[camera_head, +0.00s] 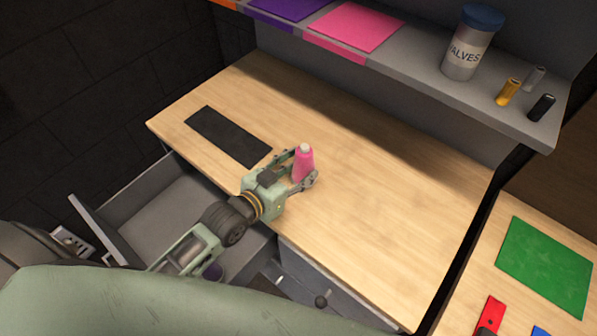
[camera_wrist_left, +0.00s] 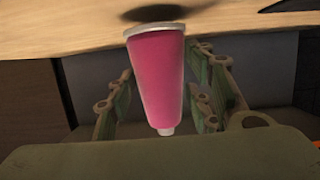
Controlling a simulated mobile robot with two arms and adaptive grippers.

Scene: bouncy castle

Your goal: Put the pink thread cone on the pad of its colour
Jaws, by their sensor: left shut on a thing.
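The pink thread cone (camera_head: 303,165) is upright above the wooden desk, with its pale tip up. It also shows in the left wrist view (camera_wrist_left: 158,80), where its wide base is towards the wood and a dark shadow lies apart from the base, so it appears to be slightly off the desk. My left gripper (camera_head: 301,168) is shut on the cone, one finger on each side. The pink pad (camera_head: 355,27) lies on the grey shelf behind the desk, right of a purple pad (camera_head: 290,8), and is bare. My right gripper is not in view.
A jar labelled "VALVES" (camera_head: 467,55) and several small cylinders (camera_head: 509,92) stand on the shelf, right of the pink pad. A black mat (camera_head: 228,136) lies on the desk (camera_head: 390,210). An open drawer (camera_head: 175,205) is at the left. A green pad (camera_head: 545,265) lies on the right-hand table.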

